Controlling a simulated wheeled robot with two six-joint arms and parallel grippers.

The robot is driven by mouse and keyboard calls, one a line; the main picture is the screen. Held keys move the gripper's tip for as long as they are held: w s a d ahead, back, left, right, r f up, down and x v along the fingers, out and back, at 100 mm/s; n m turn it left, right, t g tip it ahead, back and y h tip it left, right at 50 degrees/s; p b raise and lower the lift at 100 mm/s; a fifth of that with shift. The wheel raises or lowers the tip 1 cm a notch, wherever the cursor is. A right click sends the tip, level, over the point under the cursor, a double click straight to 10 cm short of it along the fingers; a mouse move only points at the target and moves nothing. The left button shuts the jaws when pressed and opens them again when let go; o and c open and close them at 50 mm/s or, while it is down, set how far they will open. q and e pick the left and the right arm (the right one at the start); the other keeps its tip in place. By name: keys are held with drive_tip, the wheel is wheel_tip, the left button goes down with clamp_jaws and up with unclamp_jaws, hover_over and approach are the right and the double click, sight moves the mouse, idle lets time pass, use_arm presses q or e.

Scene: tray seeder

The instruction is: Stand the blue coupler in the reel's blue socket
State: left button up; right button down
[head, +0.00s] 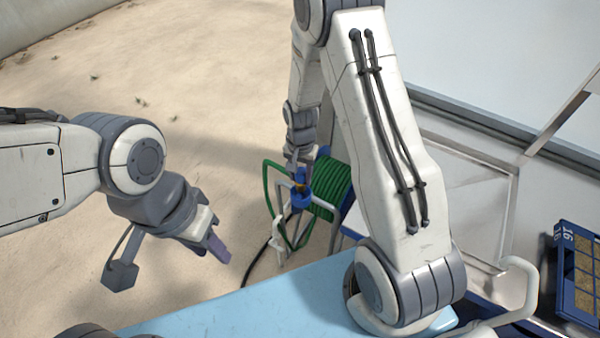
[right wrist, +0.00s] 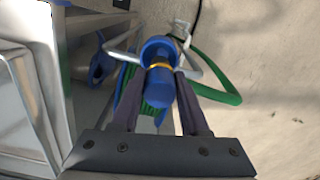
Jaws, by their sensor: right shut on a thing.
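The blue coupler (right wrist: 164,92), with a yellow band, is between the fingers of my right gripper (right wrist: 162,100), which is shut on it. Its banded far end lines up with the round blue socket (right wrist: 158,46) and overlaps it in the right wrist view. I cannot tell how deep it sits. In the head view my right gripper (head: 302,172) is just above the blue socket (head: 301,200) on the reel's frame. The reel (head: 328,186) carries coiled green hose. My left gripper (head: 217,246) hangs away to the left, holding nothing visible; its finger gap is unclear.
A loop of green hose (head: 266,200) hangs left of the socket, with a white bracket (head: 278,247) below. A light blue tabletop (head: 260,305) is in front. A blue seed tray (head: 566,285) stands far right. Sandy floor at left is open.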

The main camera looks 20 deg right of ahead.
sight(301, 185)
wheel_tip(301, 185, down, 3)
drive_tip(key=shift+f+b, duration=0.15)
drive_tip(key=shift+b, duration=0.85)
drive_tip(key=shift+s, duration=0.15)
idle(0.3)
drive_tip(key=shift+f+b, duration=0.3)
drive_tip(key=shift+f, duration=0.3)
idle(0.4)
drive_tip(key=c, duration=0.7)
unclamp_jaws()
wheel_tip(301, 185, up, 11)
drive_tip(key=p, duration=0.9)
